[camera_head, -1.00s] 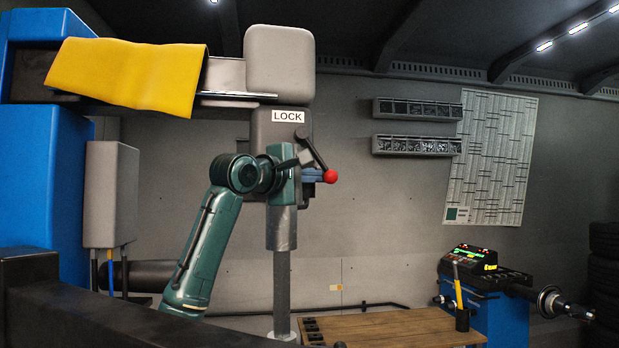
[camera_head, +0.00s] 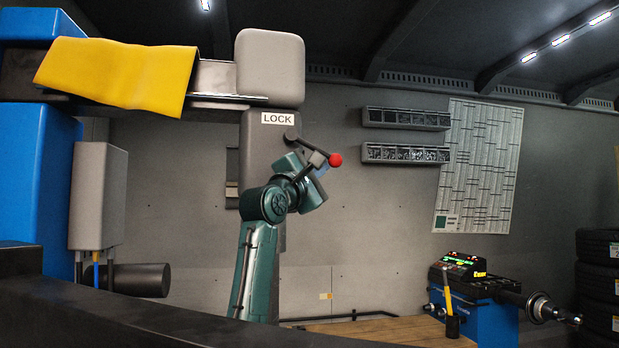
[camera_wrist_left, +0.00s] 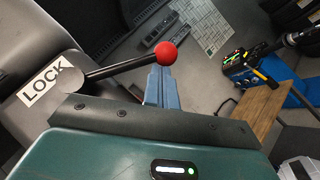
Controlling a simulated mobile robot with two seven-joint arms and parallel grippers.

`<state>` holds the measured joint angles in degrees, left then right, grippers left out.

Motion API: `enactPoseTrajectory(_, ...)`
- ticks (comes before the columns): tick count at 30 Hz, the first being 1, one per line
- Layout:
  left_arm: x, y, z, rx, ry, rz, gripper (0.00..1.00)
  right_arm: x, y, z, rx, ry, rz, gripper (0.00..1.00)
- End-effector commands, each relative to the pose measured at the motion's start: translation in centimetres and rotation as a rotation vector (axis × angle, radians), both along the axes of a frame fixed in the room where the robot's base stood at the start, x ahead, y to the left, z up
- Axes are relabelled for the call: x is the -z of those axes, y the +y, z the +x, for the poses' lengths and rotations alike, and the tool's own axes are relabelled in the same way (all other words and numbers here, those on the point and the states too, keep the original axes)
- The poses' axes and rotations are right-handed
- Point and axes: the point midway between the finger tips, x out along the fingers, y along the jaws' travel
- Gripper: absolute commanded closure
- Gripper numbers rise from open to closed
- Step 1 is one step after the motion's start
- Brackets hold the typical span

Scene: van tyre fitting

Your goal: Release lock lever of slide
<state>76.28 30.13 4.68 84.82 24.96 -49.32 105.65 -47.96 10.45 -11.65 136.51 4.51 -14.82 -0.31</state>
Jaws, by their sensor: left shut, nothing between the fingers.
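The lock lever is a dark rod with a red ball knob (camera_head: 336,159), on the grey slide housing under the LOCK label (camera_head: 277,119). Its rod slants down to the right from its pivot. My left gripper (camera_head: 322,168) is shut and empty, just below the rod close to the knob. In the left wrist view the closed blue-grey fingers (camera_wrist_left: 161,78) reach up to the rod beside the red knob (camera_wrist_left: 166,53). They seem to touch the lever's underside, but I cannot be sure of contact. My right gripper is not in view.
A grey block (camera_head: 271,68) tops the housing, with a yellow cover (camera_head: 118,75) on the arm to its left. A blue column (camera_head: 30,180) stands at the left. A balancing machine (camera_head: 480,310) and a wooden bench (camera_head: 390,332) are lower right. Right of the knob is free.

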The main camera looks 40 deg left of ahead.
Motion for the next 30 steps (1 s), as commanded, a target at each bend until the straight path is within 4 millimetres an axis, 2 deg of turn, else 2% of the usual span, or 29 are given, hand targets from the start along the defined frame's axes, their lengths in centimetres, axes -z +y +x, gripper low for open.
enactPoseTrajectory(5, -1.2, -1.0, 1.1, 0.009, -0.128, -0.095, 1.00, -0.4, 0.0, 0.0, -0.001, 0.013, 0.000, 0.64)
enactPoseTrajectory(15, -3.0, -1.5, 2.0, 0.004, -0.314, -0.220, 1.00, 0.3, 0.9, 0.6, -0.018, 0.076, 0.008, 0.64)
enactPoseTrajectory(30, -3.7, -1.6, 2.1, 0.001, -0.399, -0.272, 1.00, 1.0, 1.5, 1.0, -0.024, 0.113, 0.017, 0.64)
